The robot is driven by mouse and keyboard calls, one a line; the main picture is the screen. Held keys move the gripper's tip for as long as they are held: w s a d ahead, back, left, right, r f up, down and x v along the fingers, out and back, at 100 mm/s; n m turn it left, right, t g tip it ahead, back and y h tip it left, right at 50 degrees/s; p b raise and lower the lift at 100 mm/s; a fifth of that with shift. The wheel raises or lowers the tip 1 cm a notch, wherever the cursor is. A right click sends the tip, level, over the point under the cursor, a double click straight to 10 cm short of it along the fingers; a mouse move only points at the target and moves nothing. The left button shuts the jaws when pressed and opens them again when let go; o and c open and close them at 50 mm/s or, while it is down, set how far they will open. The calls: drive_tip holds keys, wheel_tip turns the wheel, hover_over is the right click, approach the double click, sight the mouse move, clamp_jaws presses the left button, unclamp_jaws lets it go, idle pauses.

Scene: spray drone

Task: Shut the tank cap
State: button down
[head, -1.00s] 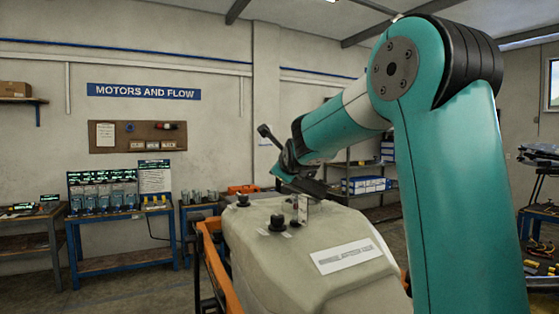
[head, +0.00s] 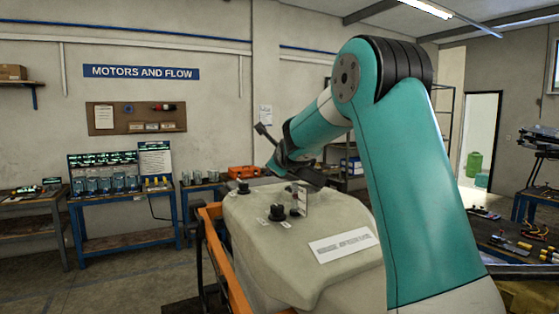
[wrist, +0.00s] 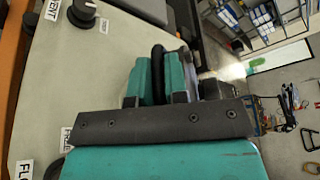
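The beige tank (head: 335,215) with a white label stands in front of me in the head view. A pale upright plate (head: 301,198), which looks like the raised cap, stands on its top beside a black knob (head: 277,212). My gripper (head: 308,175) is just above and behind this plate, its fingertips mostly hidden. In the wrist view, my gripper (wrist: 158,85) has two teal fingers on either side of a dark rounded piece. I cannot tell whether they touch it. The tank top (wrist: 80,75) lies below, with small printed labels.
A second black knob (head: 243,187) stands farther back on the tank; one shows by the VENT label in the wrist view (wrist: 82,12). An orange rail (head: 225,262) runs along the tank's left side. Blue workbenches (head: 128,200) line the wall. Floor at left is clear.

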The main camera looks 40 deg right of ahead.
drive_tip(key=f+b, duration=0.1)
drive_tip(key=b, duration=0.1)
drive_tip(key=a+f+n+b, duration=0.1)
drive_tip(key=b, duration=0.2)
drive_tip(key=shift+w+f+h, duration=0.1)
drive_tip(key=shift+w+h, duration=0.05)
drive_tip(key=shift+h, duration=0.15)
drive_tip(key=c, duration=1.2)
unclamp_jaws()
drive_tip(key=shift+a, duration=0.15)
